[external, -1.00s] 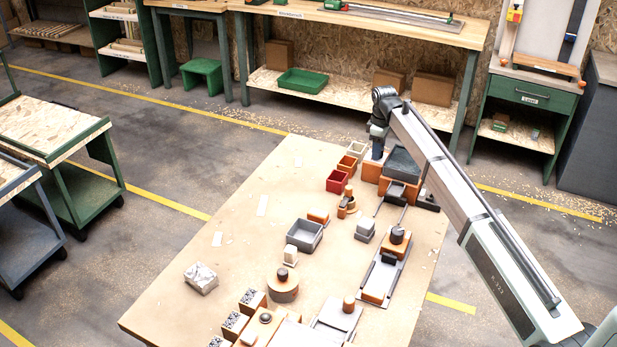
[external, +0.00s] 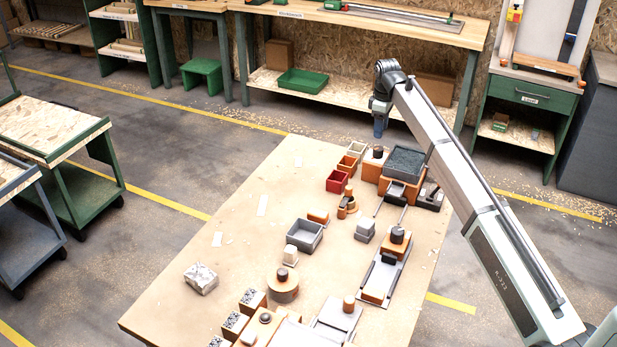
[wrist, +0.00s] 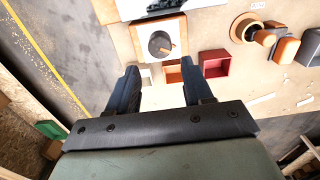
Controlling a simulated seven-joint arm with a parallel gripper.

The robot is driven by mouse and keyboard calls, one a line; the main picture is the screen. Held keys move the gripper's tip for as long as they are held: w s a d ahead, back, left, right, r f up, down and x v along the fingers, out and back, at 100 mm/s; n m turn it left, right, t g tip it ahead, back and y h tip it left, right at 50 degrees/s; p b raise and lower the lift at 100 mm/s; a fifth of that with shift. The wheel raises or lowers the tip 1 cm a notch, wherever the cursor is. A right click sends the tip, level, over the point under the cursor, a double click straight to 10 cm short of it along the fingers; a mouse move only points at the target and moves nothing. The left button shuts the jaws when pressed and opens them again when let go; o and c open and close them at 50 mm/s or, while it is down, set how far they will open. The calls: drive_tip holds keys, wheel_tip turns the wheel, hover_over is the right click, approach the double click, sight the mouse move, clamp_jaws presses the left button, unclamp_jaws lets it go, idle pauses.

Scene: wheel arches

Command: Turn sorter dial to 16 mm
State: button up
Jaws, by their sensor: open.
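The sorter dial (external: 377,152) is a dark round knob on an orange block with a pale top, at the far end of the table. In the wrist view the dial (wrist: 159,43) shows an orange pointer aimed to the lower right; no scale marks are readable. The sorter's grey-filled tray (external: 405,162) sits on an orange base just right of it. My gripper (external: 379,130) is above the dial, clear of it. In the wrist view my gripper (wrist: 160,70) is open and empty, its two dark fingers apart with the dial ahead between them.
A red bin (external: 338,181), an orange bin (external: 347,164) and a cream bin (external: 357,149) stand left of the dial. A grey open box (external: 305,235) and an orange-black press-like device (external: 398,238) stand nearer. The table's left side is mostly clear.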

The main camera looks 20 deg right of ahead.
drive_tip(key=shift+r, duration=2.4)
